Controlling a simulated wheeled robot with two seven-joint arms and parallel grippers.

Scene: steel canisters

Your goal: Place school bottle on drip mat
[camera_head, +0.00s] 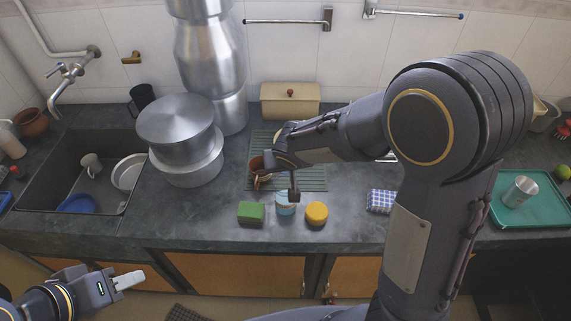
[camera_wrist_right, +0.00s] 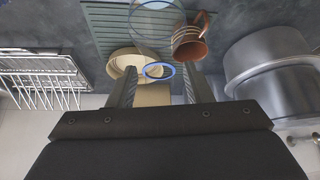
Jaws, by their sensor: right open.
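The green ribbed drip mat (camera_head: 315,183) lies on the counter, partly hidden by my right arm; it also shows in the wrist view (camera_wrist_right: 103,28). A light-blue and white thing (camera_head: 285,209), probably the school bottle, stands by the mat's front edge, partly behind my right finger. My right gripper (camera_head: 292,185) points down over the mat's front part. My left gripper (camera_head: 128,280) is off the counter; its opening is unclear.
A copper mug (camera_head: 257,170) is beside my right gripper. A green sponge (camera_head: 250,213) and a yellow jar (camera_head: 317,213) flank the blue thing. Steel pots (camera_head: 185,145) stand left, a cream box (camera_head: 290,101) behind, a teal tray (camera_head: 540,215) right.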

